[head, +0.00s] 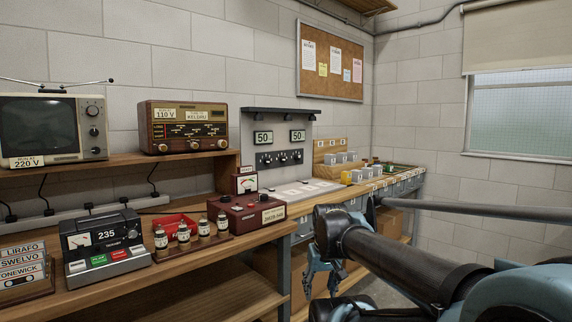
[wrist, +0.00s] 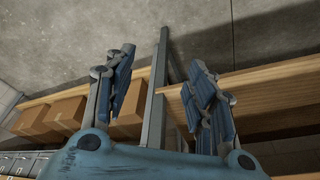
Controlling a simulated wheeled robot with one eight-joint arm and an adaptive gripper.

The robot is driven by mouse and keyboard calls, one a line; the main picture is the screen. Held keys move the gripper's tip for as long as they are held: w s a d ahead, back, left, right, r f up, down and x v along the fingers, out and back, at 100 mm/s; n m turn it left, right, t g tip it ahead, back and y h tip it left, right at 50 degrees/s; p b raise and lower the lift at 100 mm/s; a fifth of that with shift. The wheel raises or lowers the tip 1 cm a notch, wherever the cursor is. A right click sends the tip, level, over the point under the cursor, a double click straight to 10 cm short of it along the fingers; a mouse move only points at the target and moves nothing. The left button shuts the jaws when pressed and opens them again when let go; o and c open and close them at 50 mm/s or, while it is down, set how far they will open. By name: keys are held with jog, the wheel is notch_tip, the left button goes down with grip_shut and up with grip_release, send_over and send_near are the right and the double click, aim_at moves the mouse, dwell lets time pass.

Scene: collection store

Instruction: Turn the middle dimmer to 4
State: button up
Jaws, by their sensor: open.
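A black strip with a row of small dark knobs with pale marks (head: 280,158) is on the grey panel (head: 248,138) at the back of the bench. These look like the dimmers; the middle one's setting is too small to read. Two displays above the strip each read 50. My gripper (head: 318,282) hangs low in front of the bench, below and well apart from the knobs, partly behind my arm. In the wrist view my gripper (wrist: 162,75) is open and empty, its blue fingers spread wide. No dimmer shows there.
White cards lie before the panel. A grey post (wrist: 155,95) and cardboard boxes (wrist: 68,112) are near my gripper.

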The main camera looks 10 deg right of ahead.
jog(key=w+a+r+n+t+y, duration=0.15)
jog(key=w+r, duration=0.55)
jog(key=w, duration=0.7)
jog(key=w+a+r+n+t+y, duration=0.1)
jog(key=w+r+t+y, duration=0.15)
jog(key=w+r, duration=0.8)
jog(key=w+a+r+n+t+y, duration=0.2)
jog(key=w+r, duration=0.3)
jog(key=w, duration=1.1)
jog(key=n+t+y, duration=0.3)
jog(key=t, duration=0.3)
send_near(285, 160)
jog(key=x, duration=0.9)
jog(key=shift+w, duration=0.35)
jog(key=c, duration=1.1)
jog(key=shift+a, duration=0.1)
